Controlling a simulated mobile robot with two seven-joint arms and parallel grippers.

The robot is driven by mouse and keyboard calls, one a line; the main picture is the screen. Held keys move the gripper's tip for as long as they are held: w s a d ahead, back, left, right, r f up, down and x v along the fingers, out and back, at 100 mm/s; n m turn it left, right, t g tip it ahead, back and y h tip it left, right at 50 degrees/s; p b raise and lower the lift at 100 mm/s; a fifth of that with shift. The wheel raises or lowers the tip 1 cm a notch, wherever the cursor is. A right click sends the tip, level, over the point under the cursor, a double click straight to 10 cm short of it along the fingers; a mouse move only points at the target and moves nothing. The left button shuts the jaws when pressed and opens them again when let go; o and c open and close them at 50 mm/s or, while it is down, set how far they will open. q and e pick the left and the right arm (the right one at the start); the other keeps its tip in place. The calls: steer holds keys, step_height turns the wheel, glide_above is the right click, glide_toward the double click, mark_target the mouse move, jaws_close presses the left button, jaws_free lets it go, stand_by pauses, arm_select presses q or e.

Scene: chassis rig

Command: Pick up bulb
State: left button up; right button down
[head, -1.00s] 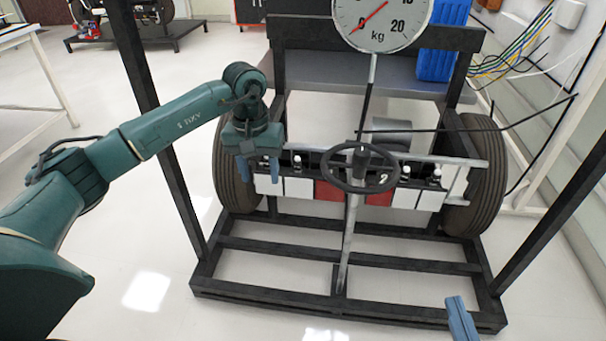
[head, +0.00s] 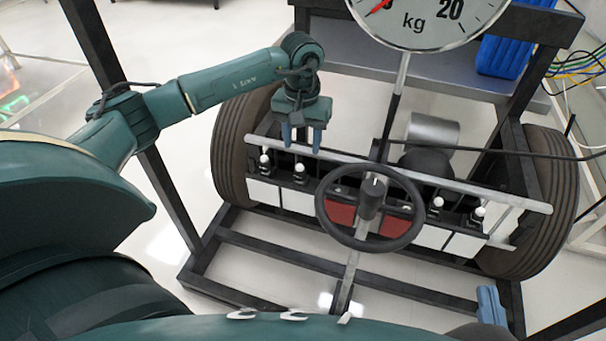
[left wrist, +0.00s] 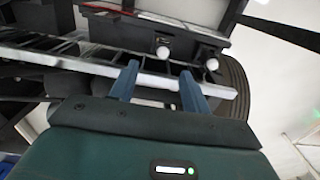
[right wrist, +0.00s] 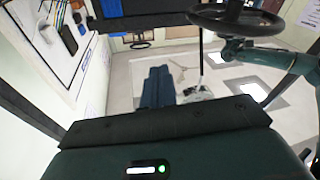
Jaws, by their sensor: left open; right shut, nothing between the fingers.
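Small white bulbs stand upright in dark sockets along the chassis front. Two are on the left side, an outer bulb (head: 265,158) and an inner bulb (head: 299,169); two are on the right, an inner bulb (head: 437,202) and an outer bulb (head: 479,212). My left gripper (head: 302,143) is open and empty, pointing down just above and behind the left pair. The left wrist view shows two bulbs, one (left wrist: 163,53) beyond the gap between the fingers (left wrist: 160,69) and one (left wrist: 212,64) to the right. My right gripper (head: 490,305) is shut and empty at lower right, away from the bulbs.
A grey rail (head: 340,159) runs behind the bulbs. The steering wheel (head: 370,238) stands in front, between the pairs. Tyres (head: 232,150) flank the chassis, dark posts (head: 160,190) rise beside it, and a kg dial (head: 425,22) hangs above.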

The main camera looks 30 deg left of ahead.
mark_target(300, 169)
arm_select(q)
steer(key=f+b, duration=0.1)
steer(key=f, duration=0.3)
steer(key=f+b, duration=0.1)
steer(key=f, duration=0.4)
steer(key=shift+s+a+f+b, duration=0.15)
steer(key=shift+s+b, duration=0.05)
steer(key=shift+b, duration=0.2)
jaws_close()
